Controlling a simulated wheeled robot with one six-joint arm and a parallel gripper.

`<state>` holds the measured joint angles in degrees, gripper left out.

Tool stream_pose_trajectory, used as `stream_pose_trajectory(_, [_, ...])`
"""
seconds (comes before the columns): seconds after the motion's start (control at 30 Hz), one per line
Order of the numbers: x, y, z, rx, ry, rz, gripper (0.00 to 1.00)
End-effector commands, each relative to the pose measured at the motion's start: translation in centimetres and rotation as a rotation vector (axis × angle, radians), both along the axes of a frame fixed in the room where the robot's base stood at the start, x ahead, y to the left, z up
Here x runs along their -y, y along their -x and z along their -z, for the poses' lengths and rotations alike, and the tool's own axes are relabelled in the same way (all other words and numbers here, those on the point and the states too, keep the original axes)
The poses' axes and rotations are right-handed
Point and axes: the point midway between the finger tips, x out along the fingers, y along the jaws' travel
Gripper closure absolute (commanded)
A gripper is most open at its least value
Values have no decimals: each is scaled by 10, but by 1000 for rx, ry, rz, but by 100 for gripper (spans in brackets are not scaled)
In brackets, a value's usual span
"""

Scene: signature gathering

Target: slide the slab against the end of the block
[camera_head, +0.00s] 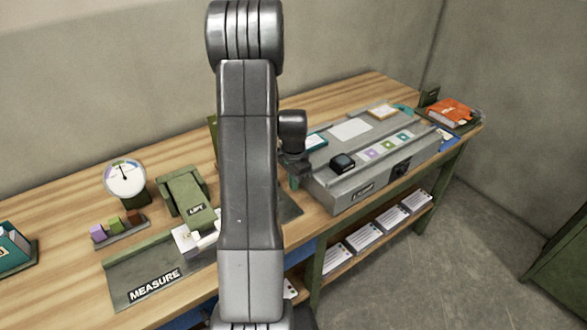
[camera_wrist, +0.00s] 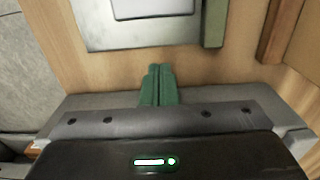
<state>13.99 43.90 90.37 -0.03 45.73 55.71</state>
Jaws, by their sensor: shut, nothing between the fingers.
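My gripper (camera_head: 294,184) is beside the left end of the grey sloped console, partly behind my arm. In the wrist view its green fingers (camera_wrist: 155,85) are together with nothing between them, above bare wood. A grey plate (camera_wrist: 135,37) with a pale panel lies beyond the fingertips, with a green upright piece (camera_wrist: 214,22) along its right side. White pieces (camera_head: 187,238) lie at the MEASURE board (camera_head: 125,283), partly hidden by my arm. I cannot tell for certain which pieces are the slab and the block.
A green LIFT device (camera_head: 185,189), a round dial (camera_head: 125,178) and a rack of coloured blocks (camera_head: 118,232) stand left of my arm. The grey console (camera_head: 345,192) fills the bench to the right. A brown piece (camera_wrist: 279,28) stands at the wrist view's right.

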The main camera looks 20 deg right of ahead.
Motion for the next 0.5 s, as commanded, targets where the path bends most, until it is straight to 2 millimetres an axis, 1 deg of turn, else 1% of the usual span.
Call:
stream_pose_trajectory(0.03, [0,1,9,-5,-1,0,100])
stream_pose_trajectory(0.07, [-2,2,12,-4,-1,-1,100])
stream_pose_trajectory(0.1, [-11,4,8,-2,0,-4,100])
stream_pose_trajectory(0.23, [-27,10,8,-1,-1,-3,100])
stream_pose_trajectory(0.33, [-34,13,8,0,0,-2,100])
stream_pose_trajectory(0.5, [-38,14,9,0,0,0,100])
